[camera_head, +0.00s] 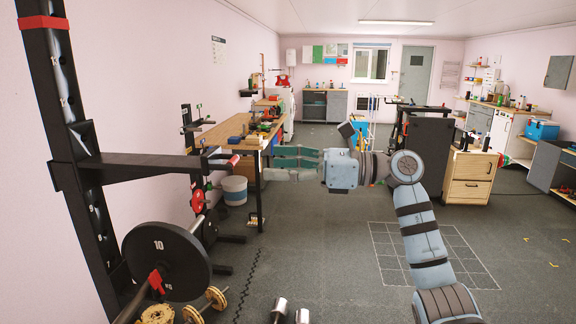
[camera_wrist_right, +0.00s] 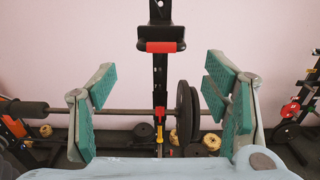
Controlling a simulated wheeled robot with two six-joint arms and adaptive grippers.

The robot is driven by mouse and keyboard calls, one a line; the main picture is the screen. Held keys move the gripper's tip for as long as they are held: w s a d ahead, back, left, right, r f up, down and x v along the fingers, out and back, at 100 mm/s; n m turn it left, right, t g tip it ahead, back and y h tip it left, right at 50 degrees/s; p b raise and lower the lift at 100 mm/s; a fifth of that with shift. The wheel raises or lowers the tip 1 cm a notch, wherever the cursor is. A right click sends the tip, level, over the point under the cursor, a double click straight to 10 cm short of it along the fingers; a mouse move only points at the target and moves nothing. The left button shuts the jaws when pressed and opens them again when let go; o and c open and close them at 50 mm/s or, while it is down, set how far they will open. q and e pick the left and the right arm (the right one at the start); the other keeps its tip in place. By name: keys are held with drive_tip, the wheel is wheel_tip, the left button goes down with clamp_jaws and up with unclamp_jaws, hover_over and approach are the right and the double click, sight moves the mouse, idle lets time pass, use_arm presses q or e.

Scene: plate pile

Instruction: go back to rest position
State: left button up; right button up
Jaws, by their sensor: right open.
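My right gripper (camera_head: 268,163) reaches leftward across the middle of the head view, with its green-padded fingers apart. It is empty and held in the air above the floor. In the right wrist view its fingers (camera_wrist_right: 160,88) frame a barbell with black weight plates (camera_wrist_right: 184,112) farther off, touching nothing. In the head view a black weight plate (camera_head: 190,258) marked 10 sits on a bar at the lower left, well apart from the gripper. My left gripper is in neither view.
A black rack post (camera_head: 95,230) with a jutting arm (camera_head: 140,160) stands at the left. Small yellow plates (camera_head: 215,297) and dumbbells (camera_head: 279,308) lie low in front. A workbench (camera_head: 228,132) stands beyond the gripper. Floor at the right is mostly open.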

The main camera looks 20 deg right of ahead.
drive_tip(key=shift+v, duration=1.25)
